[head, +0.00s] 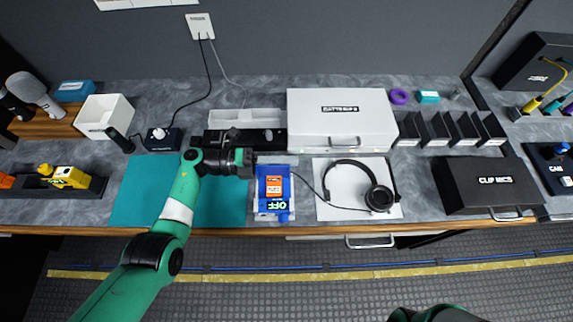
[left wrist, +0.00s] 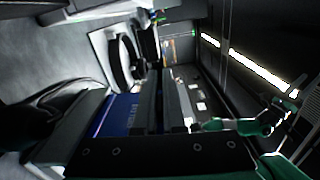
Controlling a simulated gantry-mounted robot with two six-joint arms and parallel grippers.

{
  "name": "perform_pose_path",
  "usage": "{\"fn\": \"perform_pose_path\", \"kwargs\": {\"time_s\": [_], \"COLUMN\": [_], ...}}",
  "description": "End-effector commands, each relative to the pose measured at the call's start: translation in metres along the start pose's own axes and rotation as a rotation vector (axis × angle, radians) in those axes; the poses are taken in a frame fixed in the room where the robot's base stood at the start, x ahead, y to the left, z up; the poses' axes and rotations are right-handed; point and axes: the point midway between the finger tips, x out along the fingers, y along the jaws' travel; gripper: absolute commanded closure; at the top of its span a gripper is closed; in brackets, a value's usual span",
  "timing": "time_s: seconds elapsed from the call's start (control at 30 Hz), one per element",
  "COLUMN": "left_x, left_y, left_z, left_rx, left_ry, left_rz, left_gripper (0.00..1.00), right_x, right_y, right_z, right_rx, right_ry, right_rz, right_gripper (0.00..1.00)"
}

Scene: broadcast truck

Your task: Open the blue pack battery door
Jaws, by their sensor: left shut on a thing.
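The blue pack (head: 283,178) lies in a small white tray, with an orange label on its face and a small "OFF" display at its front end. My left gripper (head: 290,160) reaches in from the left over the pack's far end and is shut on part of the blue pack. In the left wrist view, a blue surface with lettering (left wrist: 120,114) shows beside the fingers (left wrist: 163,108). The fingers hide what they hold, and I cannot tell how far the battery door is open. My right gripper is not in view; only a green arm part shows at the bottom edge.
Headphones (head: 380,197) lie on a white pad right of the tray, with their cable close to it. A white case (head: 342,121) stands behind. A teal mat (head: 135,193) lies left, under my arm. A black case (head: 490,184) stands at the right.

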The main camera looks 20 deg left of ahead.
Motion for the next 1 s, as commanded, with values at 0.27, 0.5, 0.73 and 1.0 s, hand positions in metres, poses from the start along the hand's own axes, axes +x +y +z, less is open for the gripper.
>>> {"fn": "perform_pose_path", "kwargs": {"time_s": [0.27,0.5,0.73,1.0], "left_x": [0.0000,0.0000,0.0001,0.0001], "left_y": [0.0013,0.0012,0.0012,0.0013], "left_z": [0.0043,0.0047,0.0046,0.0046], "left_rx": [-0.075,-0.085,-0.084,-0.084], "left_ry": [0.000,0.000,0.000,0.000], "left_rz": [0.000,0.000,0.000,0.000], "left_gripper": [1.00,1.00,0.89,0.62], "right_x": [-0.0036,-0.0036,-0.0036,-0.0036], "right_y": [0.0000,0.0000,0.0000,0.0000], "right_z": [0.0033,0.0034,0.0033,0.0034], "right_rx": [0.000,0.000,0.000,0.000], "right_ry": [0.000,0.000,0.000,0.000], "right_rz": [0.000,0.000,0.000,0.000], "right_gripper": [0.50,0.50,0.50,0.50]}}
